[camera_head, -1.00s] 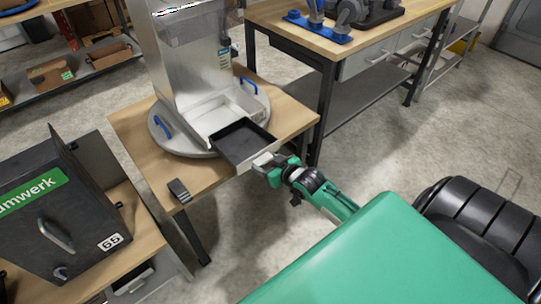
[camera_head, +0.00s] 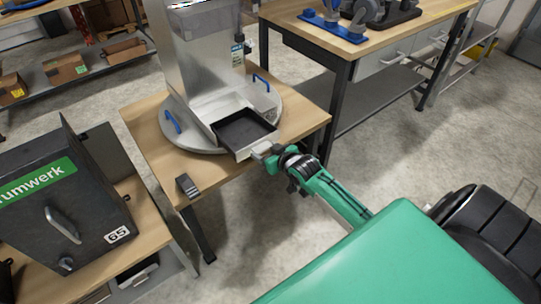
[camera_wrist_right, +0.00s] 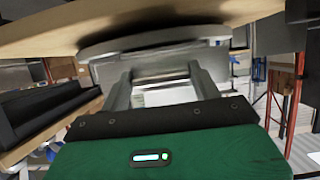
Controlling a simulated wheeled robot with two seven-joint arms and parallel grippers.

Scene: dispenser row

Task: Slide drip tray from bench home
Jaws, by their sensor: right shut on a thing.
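In the right wrist view, the two fingers (camera_wrist_right: 163,88) stand either side of a pale part of the tray front, under the round base rim. The fingers partly hide the grip. The dispenser stands on a round grey base (camera_head: 180,133) on the wooden bench (camera_head: 150,120). My left gripper is not in view.
Blue handles (camera_head: 172,121) rise from the round base. A small dark block (camera_head: 187,186) lies on the bench's front left corner. A dark cabinet (camera_head: 62,205) stands at left. Another bench (camera_head: 385,35) with blue-based equipment is behind right. Open floor lies between.

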